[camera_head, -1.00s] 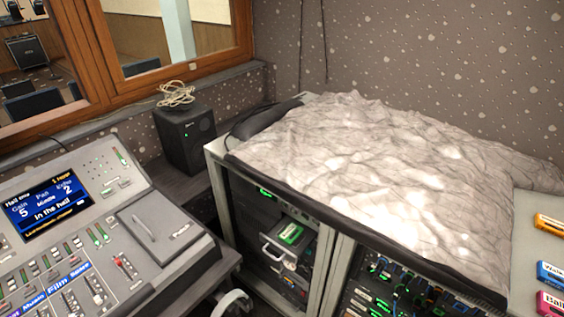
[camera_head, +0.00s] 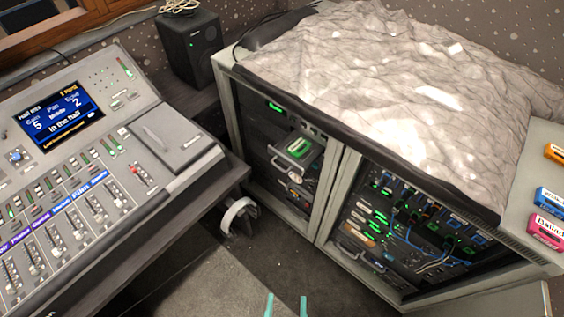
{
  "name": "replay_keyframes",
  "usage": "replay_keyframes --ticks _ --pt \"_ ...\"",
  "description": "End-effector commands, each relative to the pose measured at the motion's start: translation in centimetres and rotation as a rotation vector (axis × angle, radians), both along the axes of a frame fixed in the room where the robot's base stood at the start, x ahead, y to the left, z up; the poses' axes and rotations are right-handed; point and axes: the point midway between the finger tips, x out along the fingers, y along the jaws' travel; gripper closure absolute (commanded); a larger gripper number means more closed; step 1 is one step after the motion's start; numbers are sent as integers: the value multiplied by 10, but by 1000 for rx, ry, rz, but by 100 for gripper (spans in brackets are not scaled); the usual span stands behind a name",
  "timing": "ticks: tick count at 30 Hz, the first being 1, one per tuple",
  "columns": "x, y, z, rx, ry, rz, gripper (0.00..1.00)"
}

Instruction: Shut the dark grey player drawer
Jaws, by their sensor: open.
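The dark grey player drawer (camera_head: 284,161) stands out from the left bay of the equipment rack, with a pale handle on its front. A green-topped item (camera_head: 299,146) lies in it. My gripper (camera_head: 287,306) shows only as two teal fingertips at the bottom edge. They are apart, with nothing between them. The gripper is well below the drawer in the picture and not touching it. The rest of my arm is out of view.
The rack (camera_head: 329,200) has a crumpled grey cover (camera_head: 400,80) on top. A mixing desk (camera_head: 180,150) stands at the left, with a white ring-shaped object (camera_head: 238,213) near its right edge. The dark floor (camera_head: 250,262) between desk and rack is mostly open.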

Motion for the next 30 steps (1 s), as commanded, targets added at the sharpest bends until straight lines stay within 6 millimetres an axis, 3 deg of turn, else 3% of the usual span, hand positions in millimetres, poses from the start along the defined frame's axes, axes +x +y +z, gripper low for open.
replay_keyframes --ticks 1,6,12,18,24,30 --pt "1 1 -2 -11 2 7 62" --pt "17 11 -31 -178 46 103 100" --pt "56 28 -94 -605 130 311 100" --pt "104 38 -143 -1063 194 485 100" --pt "160 47 -167 -1513 252 607 100" --pt "217 63 -164 -1940 331 671 100"
